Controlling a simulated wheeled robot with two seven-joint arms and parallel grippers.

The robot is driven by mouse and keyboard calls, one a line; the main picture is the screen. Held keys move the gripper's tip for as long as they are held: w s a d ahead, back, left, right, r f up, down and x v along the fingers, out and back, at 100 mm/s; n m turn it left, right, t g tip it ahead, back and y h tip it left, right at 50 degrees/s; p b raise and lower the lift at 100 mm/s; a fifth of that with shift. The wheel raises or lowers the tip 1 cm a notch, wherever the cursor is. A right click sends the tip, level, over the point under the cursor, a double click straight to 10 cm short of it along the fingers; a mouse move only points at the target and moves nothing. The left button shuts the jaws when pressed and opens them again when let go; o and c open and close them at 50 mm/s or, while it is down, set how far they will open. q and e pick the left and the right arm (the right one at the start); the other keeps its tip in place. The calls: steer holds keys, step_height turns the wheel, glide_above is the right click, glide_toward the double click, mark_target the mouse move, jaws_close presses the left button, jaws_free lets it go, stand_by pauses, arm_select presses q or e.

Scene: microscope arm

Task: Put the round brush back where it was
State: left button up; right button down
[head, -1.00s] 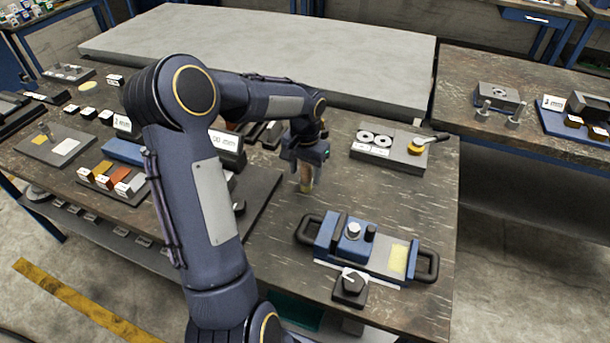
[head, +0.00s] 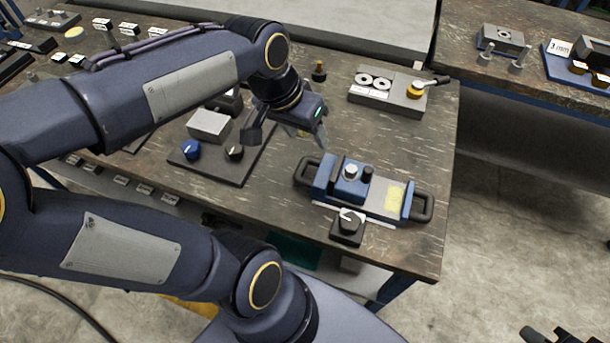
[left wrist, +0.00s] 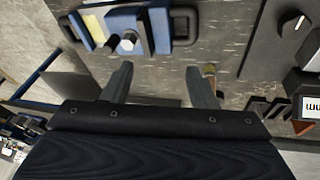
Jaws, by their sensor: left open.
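A small upright thing with a tan top and a dark lower part (head: 319,72) stands on the bench behind my left gripper. It looks like the round brush, but it is too small to be sure. My left gripper (head: 287,137) is open and empty, above the bench between the dark knob panel and the blue device. In the left wrist view its fingers (left wrist: 160,86) are apart with bare bench between them. A tan and brown thing (left wrist: 210,71) shows there beside the right finger, partly hidden. My right gripper (head: 560,335) barely enters at the bottom right edge; its fingers are unclear.
The blue device with black handles (head: 350,180) is right of my left gripper, with a small black knob box (head: 347,229) before it. The knob panel (head: 222,168) is left. A grey block with two rings (head: 385,93) stands behind. Bench between is clear.

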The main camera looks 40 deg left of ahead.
arm_select(q)
steer(key=s+d+f+t+h, duration=0.2)
steer(key=s+d, duration=0.4)
steer(key=s, duration=0.1)
steer(key=shift+s+f+p, duration=0.25)
steer(key=shift+f+p, duration=0.05)
steer(key=shift+f, duration=0.1)
